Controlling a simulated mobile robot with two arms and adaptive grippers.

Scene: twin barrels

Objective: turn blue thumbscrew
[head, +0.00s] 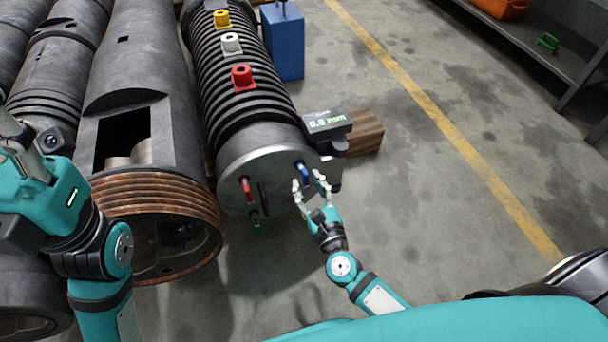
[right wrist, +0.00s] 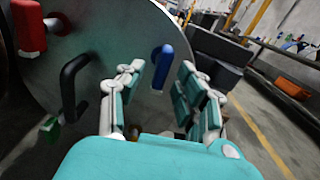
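The blue thumbscrew (head: 303,172) sits on the right part of the round metal end plate (head: 272,163) of the ribbed barrel. It also shows in the right wrist view (right wrist: 161,66) as a blue lever. My right gripper (head: 308,181) is open just in front of it. In the right wrist view its fingers stand apart on either side of the blue thumbscrew; I cannot tell whether they touch it. My left gripper (head: 22,145) is at the left edge, partly cut off, and its fingers are not clear.
A red thumbscrew (head: 246,188), a green one (head: 254,222) and a black handle (right wrist: 72,88) are on the same plate. A display box (head: 327,121) apparently reading 0.8 mm stands beside the plate near a wooden block (head: 364,132). An open-ended barrel (head: 150,190) lies left.

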